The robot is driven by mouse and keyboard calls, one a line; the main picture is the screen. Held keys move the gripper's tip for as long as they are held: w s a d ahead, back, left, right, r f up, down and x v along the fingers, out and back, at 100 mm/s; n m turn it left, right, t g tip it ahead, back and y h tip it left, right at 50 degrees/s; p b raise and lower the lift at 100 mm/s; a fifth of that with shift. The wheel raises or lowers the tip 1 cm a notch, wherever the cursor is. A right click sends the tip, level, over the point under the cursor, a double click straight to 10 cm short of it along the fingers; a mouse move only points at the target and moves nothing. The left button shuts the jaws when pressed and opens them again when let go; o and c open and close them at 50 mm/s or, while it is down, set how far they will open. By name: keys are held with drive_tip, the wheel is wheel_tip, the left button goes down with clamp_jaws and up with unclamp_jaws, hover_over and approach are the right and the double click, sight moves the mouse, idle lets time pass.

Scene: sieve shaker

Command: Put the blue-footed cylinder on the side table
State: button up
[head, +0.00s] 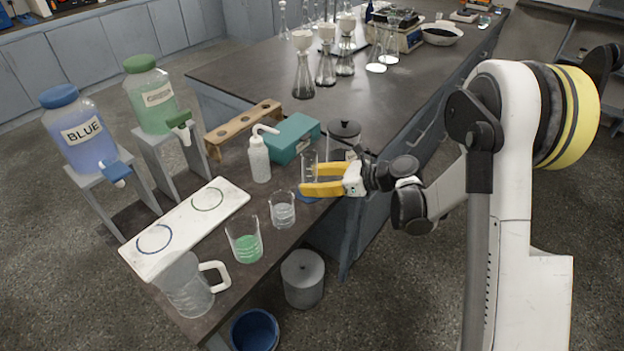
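A clear cylinder (309,160) with a blue foot (307,198) stands upright near the right edge of the dark table (270,235). My gripper (309,181) reaches in from the right at the cylinder's lower part, its two yellow fingers spread apart, one on the far side and one on the near side. The near finger hides part of the cylinder, so I cannot tell whether the fingers press on it. The foot seems to rest on the tabletop.
A teal box (293,138), a white wash bottle (259,160) and a dark-lidded jar (343,138) crowd the cylinder. Beakers (282,210), (244,240) and a jug (188,285) stand nearer. Behind is a large bench (260,72) with flasks. A grey bin (303,279) is on the floor.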

drive_tip(key=shift+r, duration=0.1)
drive_tip(key=shift+s+d+r, duration=0.1)
drive_tip(key=shift+d+r, duration=0.1)
drive_tip(key=shift+d, duration=0.05)
drive_tip(key=p+v, duration=0.4)
drive_tip(key=v, duration=0.7)
drive_tip(key=s+r+n+h, duration=0.6)
drive_tip(key=s+r+n, duration=0.2)
drive_tip(key=n, duration=0.1)
drive_tip(key=s+d+r+n+t+h, duration=0.1)
drive_tip(key=s+d+r+n+h, duration=0.1)
drive_tip(key=s+n, duration=0.4)
drive_tip(key=s+d+r+n+h, duration=0.2)
drive_tip(key=s+d+n+h, duration=0.2)
drive_tip(key=s, duration=0.5)
drive_tip(key=d+n, duration=0.2)
drive_tip(key=n, duration=0.1)
drive_tip(key=shift+n+t+h, duration=0.3)
drive_tip(key=shift+t, duration=0.1)
drive_tip(key=shift+d+r, duration=0.1)
drive_tip(key=shift+r, duration=0.05)
